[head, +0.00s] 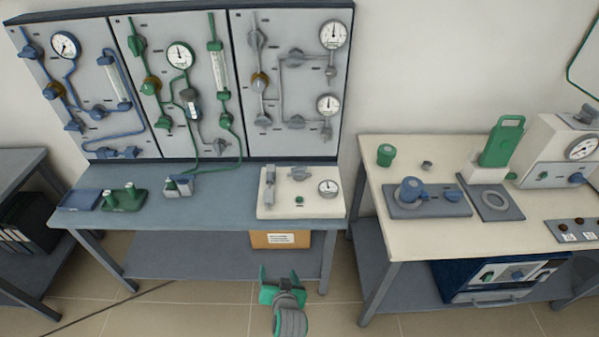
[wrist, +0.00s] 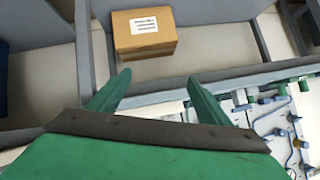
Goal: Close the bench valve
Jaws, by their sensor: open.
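On the blue-grey bench (head: 225,208) lies a white panel (head: 275,207) that carries a grey valve knob (head: 299,173), a tall grey fitting at its left, a small gauge (head: 328,187) and a green button. Which fitting is the bench valve, and how far any is turned, I cannot tell. My gripper (head: 280,279), with green fingers, is open and empty. It is in front of the bench, below the white panel in the head view and apart from it. In the wrist view, my gripper (wrist: 158,77) points towards the lower shelf; the white panel is not clearly seen there.
Gauge boards (head: 185,90) with blue, green and grey pipework stand behind the bench. A cardboard box (head: 280,239) is on the shelf below; it shows in the wrist view (wrist: 145,33). A cream table (head: 450,146) with more fittings stands at right. Floor is clear between them.

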